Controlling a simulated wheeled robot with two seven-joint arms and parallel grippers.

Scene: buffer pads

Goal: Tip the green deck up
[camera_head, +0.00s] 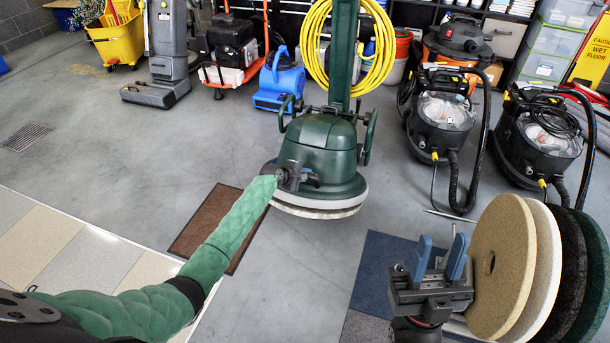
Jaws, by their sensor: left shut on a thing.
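The green deck (322,150) of the floor buffer stands in the middle of the floor. A pale pad (325,209) shows under its lower edge, and the deck looks about level. A green handle column (343,50) rises from it. My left gripper (297,176) is at the near left side of the deck, shut on it; its fingertips are hard to make out against the dark part there. My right gripper (440,260) is at the lower right, empty, with its two blue fingers apart and pointing up.
Large round pads, tan (493,262), white, black and green, stand in a row at the lower right beside my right gripper. A brown mat (203,223) and a blue mat (386,270) lie on the floor. Black vacuums (440,120) stand at right, a blue blower (278,88) behind.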

